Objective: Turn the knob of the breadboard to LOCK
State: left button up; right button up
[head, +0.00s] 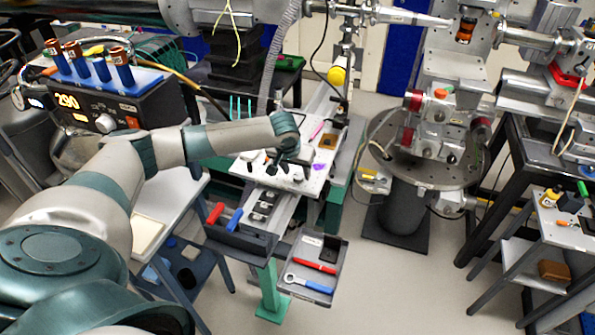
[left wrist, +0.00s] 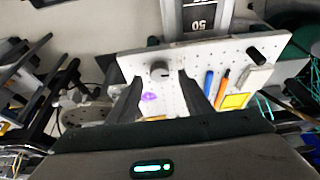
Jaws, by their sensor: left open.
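The breadboard (head: 313,176) is a pale perforated plate on a rail in the middle of the head view. It also shows in the left wrist view (left wrist: 205,62). The knob (left wrist: 160,71) is a small round grey knob on the breadboard with a dark mark towards its right side; I cannot read any lettering by it. In the head view my gripper hides it or it is too small to tell. My left gripper (head: 284,161) hangs over the breadboard. In the left wrist view its open fingers (left wrist: 159,80) lie either side of the knob, apart from it. My right gripper is not in view.
A black cylinder (left wrist: 256,55), blue (left wrist: 208,83) and orange (left wrist: 222,88) tools and a yellow square (left wrist: 236,101) sit on the breadboard. A grey tray (head: 314,257) with tools stands in front. A controller reading 290 (head: 115,105) stands left.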

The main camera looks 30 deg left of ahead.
aim_at(298, 179)
pick_arm(q)
jog(key=shift+x, duration=1.25)
jog(key=c, duration=1.1)
jog(key=shift+o, duration=0.2)
